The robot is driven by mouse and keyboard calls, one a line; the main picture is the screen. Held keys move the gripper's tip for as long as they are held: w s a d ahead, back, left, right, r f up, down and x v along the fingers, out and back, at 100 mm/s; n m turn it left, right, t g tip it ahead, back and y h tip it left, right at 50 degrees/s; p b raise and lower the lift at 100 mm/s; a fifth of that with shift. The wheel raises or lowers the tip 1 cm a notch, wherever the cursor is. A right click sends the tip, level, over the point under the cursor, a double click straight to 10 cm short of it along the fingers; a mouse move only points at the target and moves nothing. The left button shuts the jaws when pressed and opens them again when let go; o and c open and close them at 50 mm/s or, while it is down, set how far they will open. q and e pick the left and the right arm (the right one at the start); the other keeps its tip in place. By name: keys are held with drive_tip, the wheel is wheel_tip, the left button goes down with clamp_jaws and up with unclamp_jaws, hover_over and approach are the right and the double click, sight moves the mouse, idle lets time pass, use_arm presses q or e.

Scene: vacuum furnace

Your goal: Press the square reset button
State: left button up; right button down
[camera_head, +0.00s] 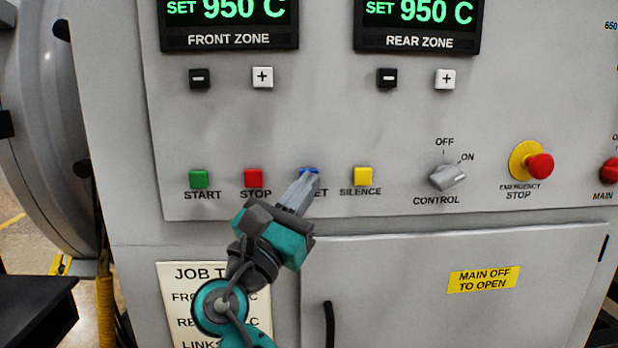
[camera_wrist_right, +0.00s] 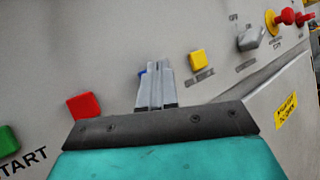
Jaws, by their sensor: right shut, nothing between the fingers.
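The blue square reset button (camera_head: 309,171) sits on the grey panel between the red STOP button and the yellow SILENCE button. Its label is partly covered, with only "ET" showing. My right gripper (camera_head: 311,178) is shut and empty, its fingertips right at the blue button and covering most of it. In the right wrist view, a sliver of the blue button (camera_wrist_right: 142,72) shows beside the shut fingertips (camera_wrist_right: 154,66). Whether the tips touch the button I cannot tell. My left gripper is not in view.
The red STOP button (camera_head: 254,177) and green START button (camera_head: 198,179) are to the left. The yellow SILENCE button (camera_head: 363,176) is close on the right, then the control knob (camera_head: 447,178) and red emergency stop (camera_head: 539,166). A door handle (camera_head: 329,324) is below.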

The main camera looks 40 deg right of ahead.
drive_tip(key=shift+w+d, duration=0.1)
idle(0.3)
drive_tip(key=shift+w+d, duration=0.15)
drive_tip(key=shift+w, duration=0.1)
idle(0.5)
drive_tip(key=shift+s, duration=0.1)
drive_tip(key=shift+s+a+p, duration=0.35)
drive_tip(key=shift+s+a, duration=0.1)
drive_tip(key=shift+s, duration=0.2)
